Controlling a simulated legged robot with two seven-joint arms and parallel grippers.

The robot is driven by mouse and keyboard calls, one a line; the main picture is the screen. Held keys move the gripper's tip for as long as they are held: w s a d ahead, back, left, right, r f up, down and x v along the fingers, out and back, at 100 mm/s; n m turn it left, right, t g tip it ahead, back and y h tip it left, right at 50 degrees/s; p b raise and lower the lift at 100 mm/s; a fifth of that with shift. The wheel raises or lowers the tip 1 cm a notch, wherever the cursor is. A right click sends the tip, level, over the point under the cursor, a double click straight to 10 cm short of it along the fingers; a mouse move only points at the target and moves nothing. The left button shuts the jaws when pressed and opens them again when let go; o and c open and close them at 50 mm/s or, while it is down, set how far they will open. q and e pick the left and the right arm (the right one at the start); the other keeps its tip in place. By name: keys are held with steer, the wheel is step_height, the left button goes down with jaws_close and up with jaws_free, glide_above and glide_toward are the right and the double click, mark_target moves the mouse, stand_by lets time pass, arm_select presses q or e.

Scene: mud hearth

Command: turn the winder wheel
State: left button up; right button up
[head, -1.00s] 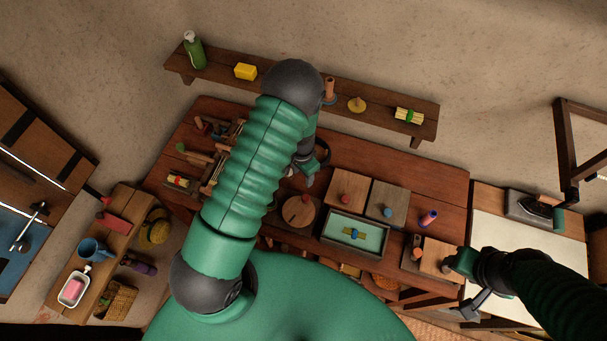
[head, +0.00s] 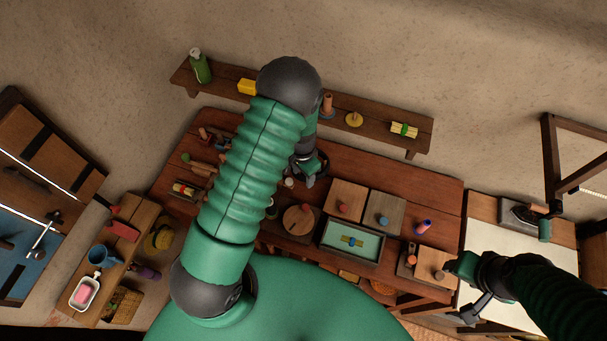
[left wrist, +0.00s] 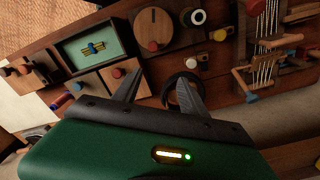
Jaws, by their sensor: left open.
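A round wooden disc with a red knob, probably the winder wheel (head: 298,219), lies on a dark square base on the table; it also shows at the top of the left wrist view (left wrist: 158,22). The knob (left wrist: 152,46) is on the disc's near edge there. My left gripper (head: 310,178) is open above the table, behind the disc in the head view. In the left wrist view its spread fingers (left wrist: 163,78) are below the disc and apart from it. My right gripper (head: 458,288) is at the table's right end, its jaws unclear.
Two square boards with red (head: 342,208) and blue (head: 384,220) knobs and a teal-bottomed tray (head: 352,240) lie right of the disc. A stringed wooden frame (left wrist: 268,45) stands nearby. A wall shelf (head: 375,122) is behind.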

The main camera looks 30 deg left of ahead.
arm_select(q)
steer(key=shift+d, duration=0.2)
arm_select(e)
steer(key=shift+d, duration=0.2)
arm_select(q)
step_height(320, 180, up, 17)
steer(key=b, duration=0.5)
steer(key=shift+d+b, duration=0.25)
steer(key=shift+b, duration=0.15)
arm_select(e)
steer(key=x, duration=0.2)
steer(key=s+x, duration=0.1)
steer(key=x, duration=0.2)
steer(key=shift+d+f, duration=0.15)
steer(key=shift+f, duration=0.3)
arm_select(q)
steer(key=shift+a, duration=0.1)
